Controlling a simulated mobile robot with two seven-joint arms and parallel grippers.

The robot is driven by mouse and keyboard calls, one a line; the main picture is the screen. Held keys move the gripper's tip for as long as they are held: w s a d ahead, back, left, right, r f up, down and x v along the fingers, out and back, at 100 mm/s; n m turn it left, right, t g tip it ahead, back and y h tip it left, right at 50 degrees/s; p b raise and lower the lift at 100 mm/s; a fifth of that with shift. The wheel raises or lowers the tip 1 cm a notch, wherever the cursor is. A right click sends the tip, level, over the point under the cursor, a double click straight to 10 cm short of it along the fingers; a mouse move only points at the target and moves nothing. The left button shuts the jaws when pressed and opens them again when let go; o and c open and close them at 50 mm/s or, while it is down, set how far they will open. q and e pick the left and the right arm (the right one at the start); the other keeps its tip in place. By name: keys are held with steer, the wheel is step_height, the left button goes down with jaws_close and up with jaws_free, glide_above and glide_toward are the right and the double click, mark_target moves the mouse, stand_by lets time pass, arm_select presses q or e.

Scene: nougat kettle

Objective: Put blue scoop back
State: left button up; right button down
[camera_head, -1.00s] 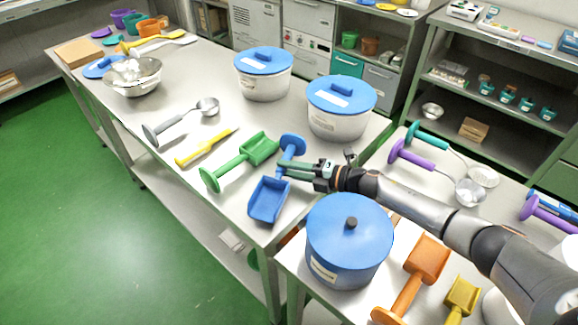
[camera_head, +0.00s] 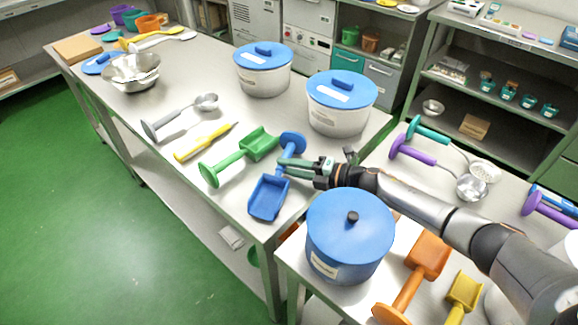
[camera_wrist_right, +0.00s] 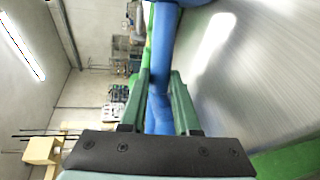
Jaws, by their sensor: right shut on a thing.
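The blue scoop (camera_head: 270,198) is at the front right corner of the steel table, its pan toward the front edge and its round handle end (camera_head: 293,143) toward the back. My right gripper (camera_head: 286,164) reaches in from the right and is shut on the scoop's handle. In the right wrist view the blue handle (camera_wrist_right: 160,60) runs between the two green fingers. I cannot tell whether the scoop touches the table top. My left gripper is not in view.
A green scoop (camera_head: 240,157) lies left of the blue one. Two white tubs with blue lids (camera_head: 341,103) stand behind. A blue lidded pot (camera_head: 349,240) stands close in front of my right arm. An orange scoop (camera_head: 414,275) lies beside the pot.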

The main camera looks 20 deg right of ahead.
steer(key=shift+f, duration=0.15)
steer(key=c, duration=0.6)
jaws_free()
steer(key=shift+o, duration=0.2)
steer(key=shift+s+d, duration=0.15)
steer(key=b+v, duration=0.1)
steer(key=v, duration=1.1)
steer(key=shift+d, duration=0.1)
